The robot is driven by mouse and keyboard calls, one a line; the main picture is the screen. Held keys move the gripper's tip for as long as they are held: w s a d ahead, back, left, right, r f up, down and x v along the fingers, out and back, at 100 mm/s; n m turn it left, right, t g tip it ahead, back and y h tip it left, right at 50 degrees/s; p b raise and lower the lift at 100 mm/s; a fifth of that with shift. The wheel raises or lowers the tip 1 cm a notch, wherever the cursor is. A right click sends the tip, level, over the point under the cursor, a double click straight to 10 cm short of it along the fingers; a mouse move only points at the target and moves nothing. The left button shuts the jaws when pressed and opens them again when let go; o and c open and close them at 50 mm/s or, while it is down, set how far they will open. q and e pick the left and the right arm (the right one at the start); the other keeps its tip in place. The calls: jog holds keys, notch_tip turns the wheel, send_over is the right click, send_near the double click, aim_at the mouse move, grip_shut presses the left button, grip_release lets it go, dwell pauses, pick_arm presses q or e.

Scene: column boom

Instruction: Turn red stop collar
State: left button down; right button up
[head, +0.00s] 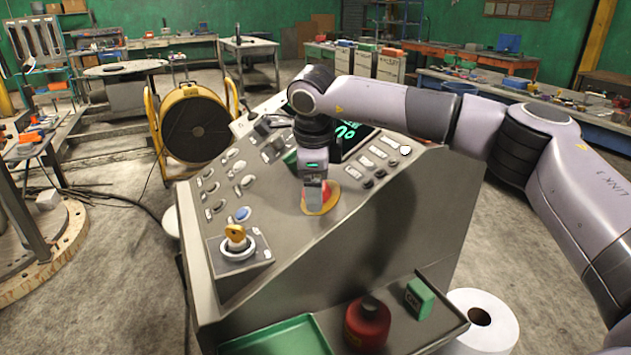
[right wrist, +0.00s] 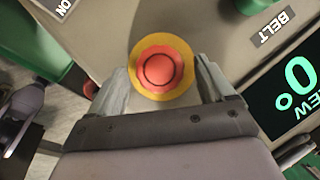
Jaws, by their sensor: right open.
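The red stop collar (right wrist: 162,68) is a round red button with a darker ring, set on a yellow disc on the sloped console face. In the head view the red part (head: 326,191) is partly hidden behind my right gripper, and the yellow disc (head: 321,208) shows below it. My right gripper (head: 314,198) points down at the button. In the right wrist view its two fingers stand apart, one on each side of the red collar; I cannot tell whether they touch it. My left gripper is not in view.
A red bottle (head: 367,325) and a green box (head: 419,297) stand on the lower shelf.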

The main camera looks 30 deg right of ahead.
jog(key=shift+f, duration=0.3)
jog(key=c, duration=1.1)
jog(key=shift+o, duration=0.2)
